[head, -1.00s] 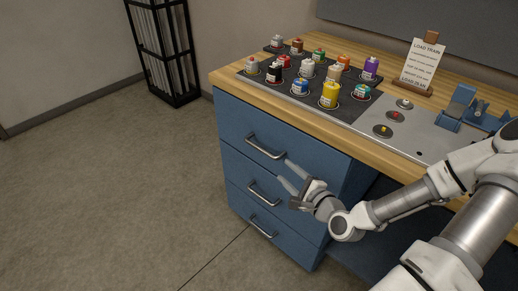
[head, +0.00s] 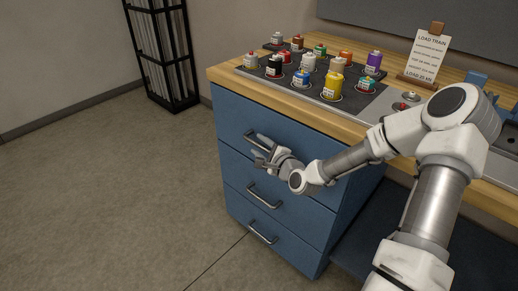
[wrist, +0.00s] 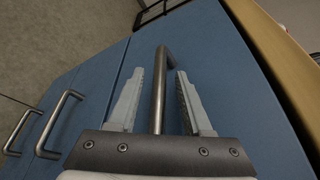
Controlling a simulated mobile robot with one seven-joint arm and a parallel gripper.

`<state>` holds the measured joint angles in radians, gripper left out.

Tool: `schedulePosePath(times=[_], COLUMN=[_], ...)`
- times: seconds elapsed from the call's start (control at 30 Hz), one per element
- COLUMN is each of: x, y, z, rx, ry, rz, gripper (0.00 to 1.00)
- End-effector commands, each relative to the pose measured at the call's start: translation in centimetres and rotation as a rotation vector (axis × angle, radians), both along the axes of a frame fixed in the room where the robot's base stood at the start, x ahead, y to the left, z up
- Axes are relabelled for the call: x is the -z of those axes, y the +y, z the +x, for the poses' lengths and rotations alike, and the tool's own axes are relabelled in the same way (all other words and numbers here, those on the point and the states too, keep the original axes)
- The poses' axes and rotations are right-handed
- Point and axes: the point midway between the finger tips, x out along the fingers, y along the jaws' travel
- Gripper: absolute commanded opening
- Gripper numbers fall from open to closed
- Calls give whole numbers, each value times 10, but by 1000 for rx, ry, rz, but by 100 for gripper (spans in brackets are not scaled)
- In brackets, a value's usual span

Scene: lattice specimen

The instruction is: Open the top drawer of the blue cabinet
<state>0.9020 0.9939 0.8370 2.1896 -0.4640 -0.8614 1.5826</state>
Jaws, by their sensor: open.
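The blue cabinet (head: 313,228) stands under the wooden worktop with three drawers, each with a grey bar handle. The top drawer (head: 231,112) appears closed. Its handle (head: 249,135) is partly hidden by my gripper (head: 262,150) in the head view. In the wrist view, the top handle (wrist: 160,85) runs between the two open fingers of my gripper (wrist: 157,100), with a gap visible on each side. Whether a finger touches it, I cannot tell. The middle handle (head: 265,196) and bottom handle (head: 263,233) are lower down.
The wooden worktop (head: 300,105) overhangs the drawers. It carries several small coloured containers, such as a yellow one (head: 333,86), on a dark mat, and a "LOAD TRAIN" sign (head: 427,55). A black lattice stand (head: 163,50) is at the back left. The floor (head: 110,200) in front is clear.

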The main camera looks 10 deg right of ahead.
Motion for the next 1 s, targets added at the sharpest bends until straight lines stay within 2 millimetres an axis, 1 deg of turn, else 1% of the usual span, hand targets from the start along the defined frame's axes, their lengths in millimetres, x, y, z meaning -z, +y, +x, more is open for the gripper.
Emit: schedulePosePath(times=[0.1,0.37,0.47,0.6,0.63,0.67,1.0], x=[1,1,1,1,1,1,1], y=[2,2,2,2,2,2,2], z=[6,6,6,6,6,6,6], rx=[1,1,1,0,0,0,1], ry=[-1,1,0,0,0,0,-1], rz=[0,1,0,0,0,0,0], gripper=[50,50,33,8,3,0,0])
